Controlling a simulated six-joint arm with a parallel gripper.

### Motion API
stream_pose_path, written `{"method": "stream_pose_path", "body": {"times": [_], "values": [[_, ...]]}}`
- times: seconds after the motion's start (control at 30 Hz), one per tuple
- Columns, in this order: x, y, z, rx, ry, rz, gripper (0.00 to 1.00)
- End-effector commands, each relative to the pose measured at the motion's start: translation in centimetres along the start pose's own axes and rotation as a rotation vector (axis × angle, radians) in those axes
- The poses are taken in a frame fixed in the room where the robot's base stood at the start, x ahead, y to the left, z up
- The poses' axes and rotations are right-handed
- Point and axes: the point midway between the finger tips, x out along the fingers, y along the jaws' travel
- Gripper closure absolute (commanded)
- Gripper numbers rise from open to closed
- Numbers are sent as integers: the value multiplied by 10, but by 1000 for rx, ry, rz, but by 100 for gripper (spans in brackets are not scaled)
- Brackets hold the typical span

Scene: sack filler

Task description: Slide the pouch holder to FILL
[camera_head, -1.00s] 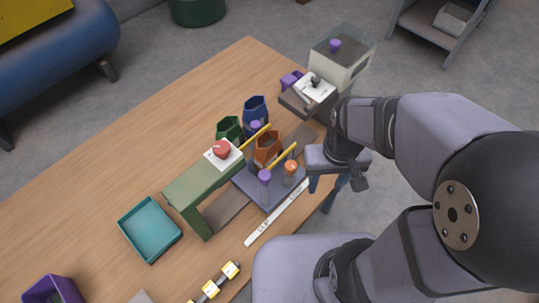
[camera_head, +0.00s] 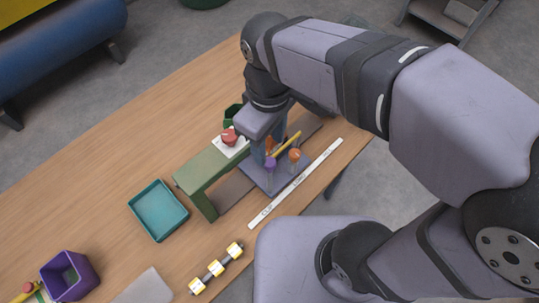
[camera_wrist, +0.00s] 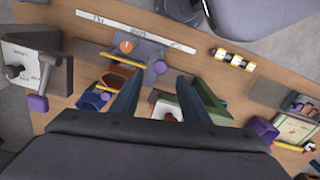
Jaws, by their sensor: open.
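The pouch holder (camera_head: 284,174) is a flat slate-purple plate with yellow rods. An orange knob (camera_head: 294,155) and a purple knob (camera_head: 270,162) stand on it. A white label strip (camera_head: 295,184) lies along its side; its words are too small to read surely. My gripper (camera_wrist: 155,85) points down over the holder with its fingers apart, nothing seen between them. The purple knob (camera_wrist: 160,67) shows near the gap between the fingertips. I cannot tell whether a finger touches it.
A green bench-like block (camera_head: 205,168) with a red button (camera_head: 228,137) stands beside the holder. A teal tray (camera_head: 159,211), a purple box (camera_head: 67,276) and a yellow-and-white rod piece (camera_head: 216,268) are farther left. A knobbed device (camera_wrist: 33,76) stands at the wrist view's left.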

Motion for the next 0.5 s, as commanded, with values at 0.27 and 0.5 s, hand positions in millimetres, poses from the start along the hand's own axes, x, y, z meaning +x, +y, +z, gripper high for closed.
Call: {"method": "stream_pose_path", "body": {"times": [0.27,0.5], "values": [[32,0,2,2,-6,-2,58],[59,0,1,2,-4,-2,58]]}}
